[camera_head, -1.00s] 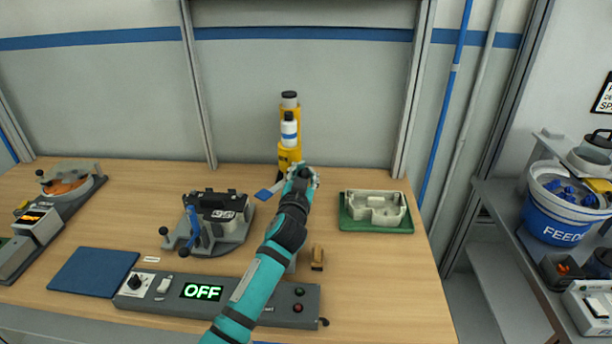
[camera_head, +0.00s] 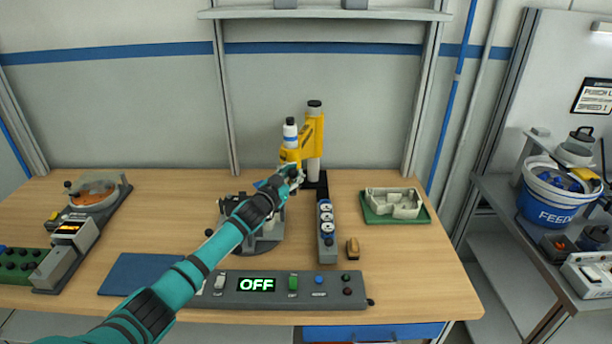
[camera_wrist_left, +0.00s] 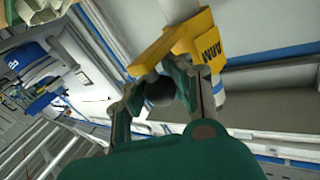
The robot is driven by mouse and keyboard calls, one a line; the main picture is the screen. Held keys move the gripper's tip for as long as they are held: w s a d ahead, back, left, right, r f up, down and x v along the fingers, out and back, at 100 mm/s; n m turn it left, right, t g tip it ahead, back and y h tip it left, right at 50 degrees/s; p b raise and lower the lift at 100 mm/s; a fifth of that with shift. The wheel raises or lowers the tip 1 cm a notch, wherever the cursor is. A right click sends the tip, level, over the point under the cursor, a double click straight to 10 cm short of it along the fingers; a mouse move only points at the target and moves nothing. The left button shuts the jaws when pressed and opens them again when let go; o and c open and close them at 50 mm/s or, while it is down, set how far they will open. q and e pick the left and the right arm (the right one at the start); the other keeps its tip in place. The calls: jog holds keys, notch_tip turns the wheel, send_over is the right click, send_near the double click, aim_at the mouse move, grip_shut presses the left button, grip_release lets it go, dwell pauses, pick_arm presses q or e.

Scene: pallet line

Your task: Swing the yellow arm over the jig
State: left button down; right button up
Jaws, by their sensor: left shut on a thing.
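The yellow arm (camera_head: 290,156) reaches left and forward from its yellow post (camera_head: 314,132) at the back of the bench. A white bottle with a dark cap (camera_head: 290,134) stands on it. My left gripper (camera_head: 291,174) is at the yellow arm's front end. In the left wrist view, the gripper (camera_wrist_left: 160,88) is shut on a dark round knob (camera_wrist_left: 161,92) beneath the yellow arm (camera_wrist_left: 188,42). The jig (camera_head: 268,240), on a grey round base, is left of and in front of the gripper, partly hidden by my forearm. My right gripper is not in view.
A grey strip with several round parts (camera_head: 326,232) stands right of the jig. A green tray (camera_head: 384,219) holds a pale casting. A control box (camera_head: 330,288) showing OFF lies along the front. A blue mat (camera_head: 150,272) lies front left.

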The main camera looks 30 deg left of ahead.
pick_arm(q)
jog(key=shift+s+a+f+m+h, duration=0.15)
jog(key=shift+s+a+f+h, duration=0.05)
jog(key=shift+a+f, duration=0.2)
jog(key=shift+s+a+f+m+h, duration=0.15)
jog(key=shift+a+f+h, duration=0.1)
jog(key=shift+a, duration=0.1)
jog(key=c, duration=1.7)
grip_release()
jog(key=o, duration=0.7)
jog(key=shift+s+a+r, duration=0.1)
jog(key=shift+s+r, duration=0.45)
jog(key=s, duration=0.7)
jog(key=s+a, duration=0.1)
jog(key=s, duration=0.3)
jog(key=shift+s, duration=0.35)
